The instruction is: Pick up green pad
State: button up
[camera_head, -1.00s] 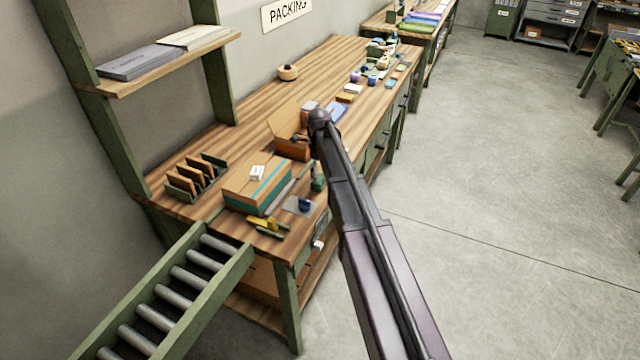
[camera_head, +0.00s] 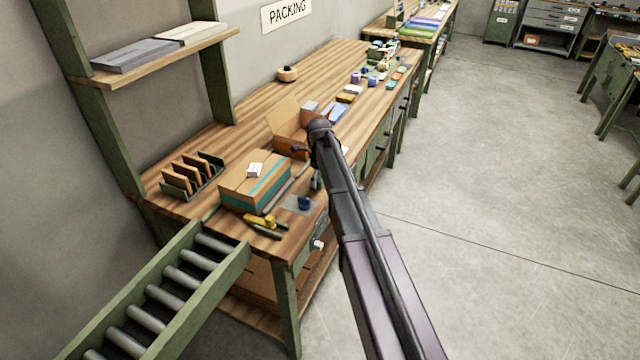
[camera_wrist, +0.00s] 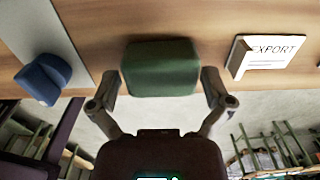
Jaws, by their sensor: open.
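In the wrist view, a green pad (camera_wrist: 160,68), a rounded block, sits at the front edge of the wooden bench. My gripper (camera_wrist: 163,82) is open, with one finger to the left of the pad and one to the right. The fingertips are close beside its sides; I cannot tell whether they touch it. In the head view my arm covers the place where the pad is, and the gripper itself is mostly hidden.
A blue object (camera_wrist: 42,78) on a grey mat lies left of the pad, and a white EXPORT card (camera_wrist: 268,54) lies right. On the bench (camera_head: 215,205) stand a teal-striped box (camera_head: 240,190), an open carton (camera_head: 288,122) and a slotted rack (camera_head: 190,178). A roller conveyor (camera_head: 165,300) adjoins.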

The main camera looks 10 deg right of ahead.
aim_at(319, 177)
dwell(0.4)
jog(key=c, duration=0.8)
jog(key=shift+r, duration=0.25)
jog(key=shift+c, duration=0.2)
notch_tip(319, 177, up, 4)
jog(key=p, duration=0.4)
jog(key=shift+f, duration=0.15)
jog(key=s+d+p, duration=0.1)
jog(key=s+d, duration=0.2)
jog(key=s, duration=1.2)
jog(key=shift+s+r, duration=0.35)
jog(key=shift+r, duration=0.1)
jog(key=o, duration=0.4)
jog(key=shift+c, duration=1.4)
